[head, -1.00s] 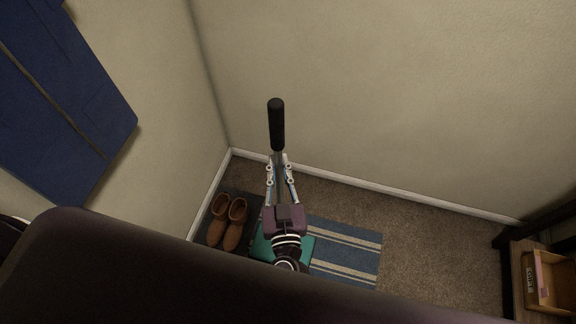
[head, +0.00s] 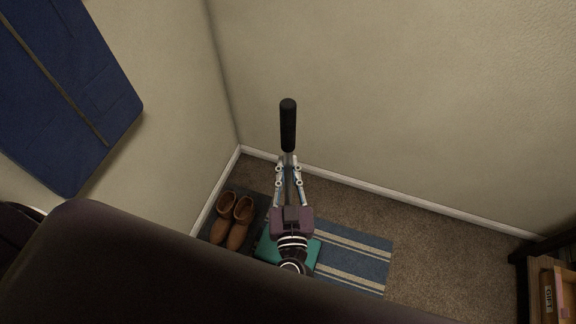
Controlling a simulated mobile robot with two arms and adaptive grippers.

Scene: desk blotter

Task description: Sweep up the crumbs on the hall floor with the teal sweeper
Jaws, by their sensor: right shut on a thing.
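The teal sweeper (head: 269,249) is at the lower middle of the head view, partly hidden behind my right arm. Its black handle grip (head: 288,125) points up the picture, above the gripper. My right gripper (head: 289,166) is shut on the sweeper's pole just below the black grip. The sweeper's head overlaps the striped rug and the dark mat in the picture; I cannot tell whether it touches the floor. No crumbs can be made out on the brown carpet (head: 430,235). My left gripper is not in view.
Brown boots (head: 232,220) stand on a dark mat (head: 262,205) in the corner. A blue striped rug (head: 360,258) lies to the right. A wooden box (head: 564,290) is on furniture at the lower right. A blue hanging (head: 70,90) is on the left wall. Carpet at right is clear.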

